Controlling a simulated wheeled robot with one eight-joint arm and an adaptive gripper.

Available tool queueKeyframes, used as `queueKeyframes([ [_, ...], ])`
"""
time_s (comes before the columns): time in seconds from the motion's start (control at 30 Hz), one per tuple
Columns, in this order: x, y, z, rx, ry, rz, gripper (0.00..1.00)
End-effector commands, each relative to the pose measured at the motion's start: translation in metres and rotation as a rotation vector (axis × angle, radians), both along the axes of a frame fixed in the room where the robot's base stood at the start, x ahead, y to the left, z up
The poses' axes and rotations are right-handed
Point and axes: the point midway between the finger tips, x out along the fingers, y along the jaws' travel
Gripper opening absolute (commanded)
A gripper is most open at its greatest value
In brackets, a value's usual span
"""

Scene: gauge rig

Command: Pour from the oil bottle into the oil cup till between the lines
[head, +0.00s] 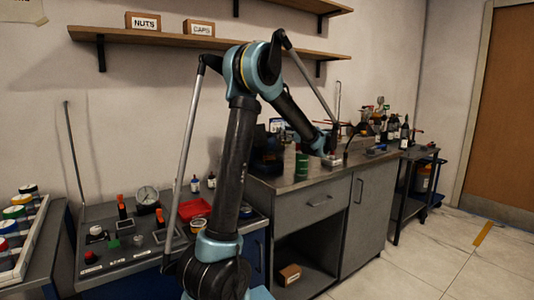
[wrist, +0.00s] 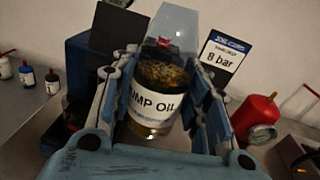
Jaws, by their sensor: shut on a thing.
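The oil bottle (wrist: 155,95) is a see-through vessel with dark amber oil and a white label; the letters "UMP OIL" show. In the wrist view it stands between the two blue-grey fingers of my gripper (wrist: 160,100), which are shut on it. In the head view my gripper (head: 332,157) is over the worktop, and the bottle is too small there to make out. I cannot pick out the oil cup or its lines for sure in either view.
A green can (head: 301,167) stands on the grey worktop (head: 290,183), left of my gripper. Several dark bottles (head: 392,130) stand to the right. The wrist view shows an "8 bar" card (wrist: 222,55), a red container with a gauge (wrist: 258,115) and small bottles (wrist: 27,75).

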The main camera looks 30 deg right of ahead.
Motion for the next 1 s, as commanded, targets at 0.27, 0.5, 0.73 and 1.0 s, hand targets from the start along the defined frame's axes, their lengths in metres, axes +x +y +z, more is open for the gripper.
queueKeyframes([
  [0.27, 0.001, 0.007, -0.011, -0.155, 0.036, 0.001, 0.14],
  [0.5, 0.003, 0.013, -0.019, -0.315, 0.074, 0.002, 0.14],
  [0.73, 0.004, 0.019, -0.015, -0.450, 0.104, 0.001, 0.14],
  [1.0, 0.006, 0.025, -0.014, -0.620, 0.145, 0.004, 0.14],
])
